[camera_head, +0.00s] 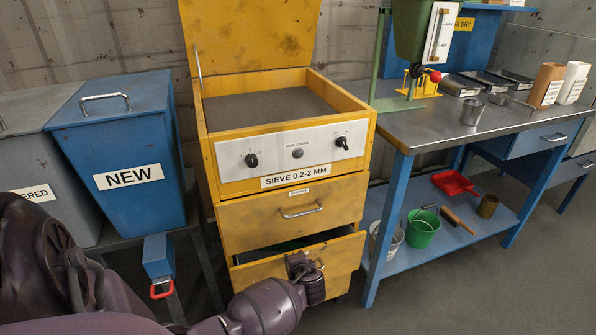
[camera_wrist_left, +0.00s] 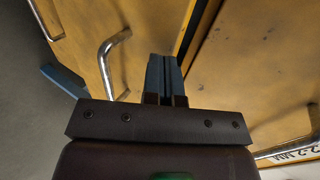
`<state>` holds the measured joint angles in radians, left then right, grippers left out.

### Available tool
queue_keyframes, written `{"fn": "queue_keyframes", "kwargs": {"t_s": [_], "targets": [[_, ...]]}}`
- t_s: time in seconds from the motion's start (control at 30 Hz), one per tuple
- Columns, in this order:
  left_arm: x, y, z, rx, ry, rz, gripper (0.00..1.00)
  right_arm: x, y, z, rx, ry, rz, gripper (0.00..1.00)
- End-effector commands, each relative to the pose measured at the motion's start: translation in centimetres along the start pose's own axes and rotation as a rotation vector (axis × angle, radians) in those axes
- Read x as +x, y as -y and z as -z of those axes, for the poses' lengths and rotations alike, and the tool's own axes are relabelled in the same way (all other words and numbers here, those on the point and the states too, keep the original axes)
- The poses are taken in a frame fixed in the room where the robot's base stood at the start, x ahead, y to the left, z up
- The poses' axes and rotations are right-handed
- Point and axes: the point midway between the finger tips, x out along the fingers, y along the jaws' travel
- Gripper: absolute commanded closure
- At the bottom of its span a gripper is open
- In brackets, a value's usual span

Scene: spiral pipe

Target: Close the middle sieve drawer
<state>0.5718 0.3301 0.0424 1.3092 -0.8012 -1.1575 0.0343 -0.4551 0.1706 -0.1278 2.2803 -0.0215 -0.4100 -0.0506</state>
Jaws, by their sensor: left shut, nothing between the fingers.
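The yellow sieve cabinet (camera_head: 297,190) has its upper drawer (camera_head: 290,215) shut flush. The drawer below it (camera_head: 335,262) stands partly open, with a dark gap above its front. My left gripper (camera_head: 301,264) is shut and empty, in front of this open drawer's face and covering part of it and its handle. In the left wrist view, the shut fingers (camera_wrist_left: 165,80) point at the drawer front near the dark gap, beside its curved metal handle (camera_wrist_left: 108,65). Contact with the front cannot be told. My right gripper is not in view.
Another handle (camera_wrist_left: 45,18) shows at the wrist view's upper left. The blue NEW bin (camera_head: 120,150) stands left of the cabinet, with a small blue box (camera_head: 158,257) below it. A blue workbench (camera_head: 390,225) stands close on the right. Open floor (camera_head: 440,290) lies in front.

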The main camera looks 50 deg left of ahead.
Motion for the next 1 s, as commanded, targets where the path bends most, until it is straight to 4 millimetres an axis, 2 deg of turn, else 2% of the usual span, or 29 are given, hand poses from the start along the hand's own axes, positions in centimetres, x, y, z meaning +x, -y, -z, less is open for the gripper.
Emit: {"fn": "queue_keyframes", "kwargs": {"t_s": [0.5, 0.8, 1.0], "targets": [[0.7, 0.4, 0.0, 0.001, 0.000, 0.000, 1.00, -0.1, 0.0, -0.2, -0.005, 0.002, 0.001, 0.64], [4.5, 2.4, -0.1, 0.002, 0.003, 0.001, 1.00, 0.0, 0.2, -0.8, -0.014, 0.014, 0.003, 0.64], [4.8, 2.9, -0.1, 0.000, 0.000, 0.002, 1.00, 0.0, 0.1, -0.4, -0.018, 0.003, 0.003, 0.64]]}}
